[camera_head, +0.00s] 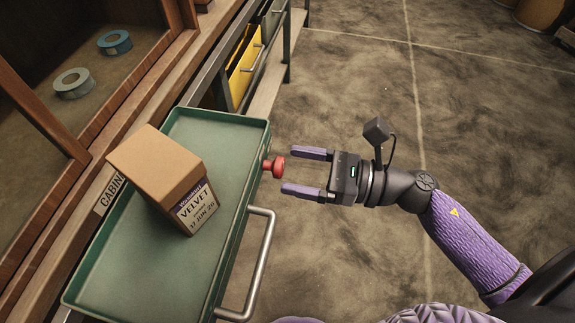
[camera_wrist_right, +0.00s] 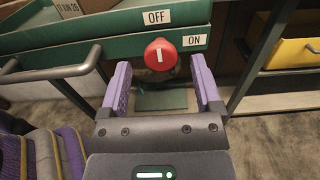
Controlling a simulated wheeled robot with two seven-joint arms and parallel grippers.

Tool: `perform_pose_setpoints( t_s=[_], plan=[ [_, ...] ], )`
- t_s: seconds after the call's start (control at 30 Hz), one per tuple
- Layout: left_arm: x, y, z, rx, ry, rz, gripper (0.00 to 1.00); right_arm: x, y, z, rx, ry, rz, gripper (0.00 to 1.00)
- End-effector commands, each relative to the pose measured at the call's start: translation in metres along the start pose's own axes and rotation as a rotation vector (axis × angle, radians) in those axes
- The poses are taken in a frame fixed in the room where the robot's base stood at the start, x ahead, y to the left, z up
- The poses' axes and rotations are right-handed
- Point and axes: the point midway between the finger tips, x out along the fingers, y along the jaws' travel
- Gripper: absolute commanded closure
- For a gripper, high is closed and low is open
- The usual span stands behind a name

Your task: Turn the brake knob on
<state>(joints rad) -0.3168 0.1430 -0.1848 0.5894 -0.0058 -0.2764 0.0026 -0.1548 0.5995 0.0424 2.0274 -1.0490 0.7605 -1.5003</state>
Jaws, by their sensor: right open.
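The red brake knob (camera_head: 273,166) sticks out from the side of the green drawer tray (camera_head: 150,268). In the right wrist view the knob (camera_wrist_right: 161,55) shows its round face with a short white upright mark. An OFF label (camera_wrist_right: 156,17) sits above it and an ON label (camera_wrist_right: 194,40) to its upper right. My right gripper (camera_head: 305,171) is open, its two purple fingers apart and pointing at the knob. In the right wrist view the knob lies between and just beyond the fingertips, with no clear contact. My left gripper is not in view.
A cardboard box (camera_head: 158,172) labelled VELVET stands in the tray. A metal handle (camera_head: 258,266) juts from the tray's front, near the gripper. A yellow drawer (camera_head: 244,66) is in the cabinet behind. Two tape rolls lie behind a wooden frame. Open floor lies right.

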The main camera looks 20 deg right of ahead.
Motion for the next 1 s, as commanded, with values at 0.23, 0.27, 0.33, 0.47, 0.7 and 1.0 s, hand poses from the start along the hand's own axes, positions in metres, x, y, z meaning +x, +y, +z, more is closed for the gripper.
perform_pose_setpoints(
  t_s=[0.23, 0.27, 0.33, 0.47, 0.7, 1.0],
  plan=[
    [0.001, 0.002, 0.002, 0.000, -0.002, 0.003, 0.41, 0.017, 0.000, 0.000, 0.000, -0.001, -0.002, 0.18],
    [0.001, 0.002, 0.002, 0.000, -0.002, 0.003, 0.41, 0.017, 0.000, 0.000, 0.001, -0.001, -0.002, 0.18],
    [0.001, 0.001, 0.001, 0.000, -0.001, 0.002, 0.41, 0.017, 0.000, 0.000, 0.001, 0.000, -0.002, 0.18],
    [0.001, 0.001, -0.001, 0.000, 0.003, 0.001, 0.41, 0.016, 0.000, 0.000, 0.002, -0.001, -0.002, 0.35],
    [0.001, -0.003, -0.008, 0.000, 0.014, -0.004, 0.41, 0.016, 0.000, 0.000, 0.002, 0.000, -0.002, 0.86],
    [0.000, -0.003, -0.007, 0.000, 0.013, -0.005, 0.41, 0.016, -0.001, 0.001, 0.014, -0.001, -0.002, 1.00]
  ],
)
